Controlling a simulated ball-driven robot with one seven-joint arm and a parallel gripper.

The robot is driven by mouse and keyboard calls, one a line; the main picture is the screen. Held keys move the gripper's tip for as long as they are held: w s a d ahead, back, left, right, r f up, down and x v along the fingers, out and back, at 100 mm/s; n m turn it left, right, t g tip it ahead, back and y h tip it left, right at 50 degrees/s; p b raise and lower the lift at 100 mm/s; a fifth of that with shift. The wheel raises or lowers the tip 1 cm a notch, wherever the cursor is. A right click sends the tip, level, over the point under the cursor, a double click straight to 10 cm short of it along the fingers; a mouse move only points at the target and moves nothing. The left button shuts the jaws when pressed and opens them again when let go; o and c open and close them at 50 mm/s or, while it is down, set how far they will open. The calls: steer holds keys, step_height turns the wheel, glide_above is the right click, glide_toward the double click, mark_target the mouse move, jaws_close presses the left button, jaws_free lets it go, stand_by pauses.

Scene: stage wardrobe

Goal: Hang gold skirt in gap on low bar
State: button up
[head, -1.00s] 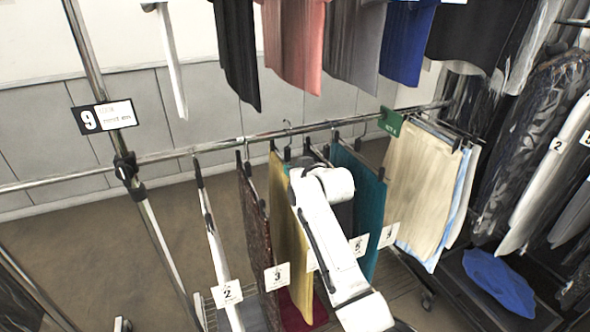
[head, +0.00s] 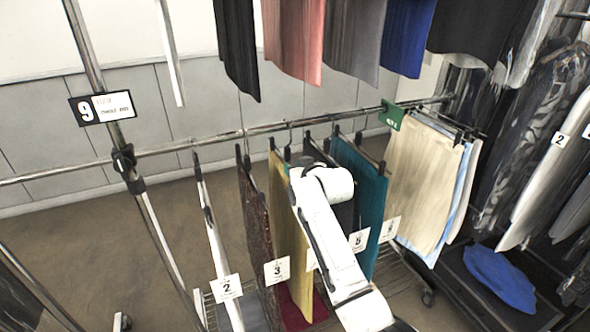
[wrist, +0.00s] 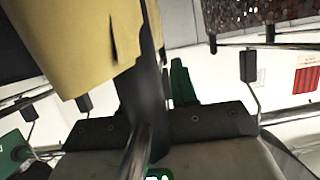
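The gold skirt (head: 289,220) hangs from a hanger at the low bar (head: 240,133) in the head view, between a dark red-brown patterned garment (head: 254,215) and my white arm. Its lower part is partly behind the arm. The skirt also shows close up at the upper left of the wrist view (wrist: 70,45). My gripper (head: 314,152) is at the far end of the arm, just below the bar and to the right of the skirt's top. Its fingers are mostly hidden. I cannot tell whether they hold a hanger.
A teal garment (head: 362,200) hangs right of my arm, with cream garments (head: 422,185) beyond a green sign (head: 392,114). A narrow pale garment (head: 213,250) hangs left. Clothes hang above. A rack post (head: 150,220) stands left. A blue cloth (head: 500,278) lies at right.

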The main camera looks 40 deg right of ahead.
steer(key=o, duration=0.5)
steer(key=shift+o, duration=0.2)
steer(key=v, duration=1)
steer(key=shift+s+a, duration=0.1)
steer(key=shift+s, duration=0.25)
steer(key=shift+r, duration=0.1)
steer(key=shift+s, duration=0.1)
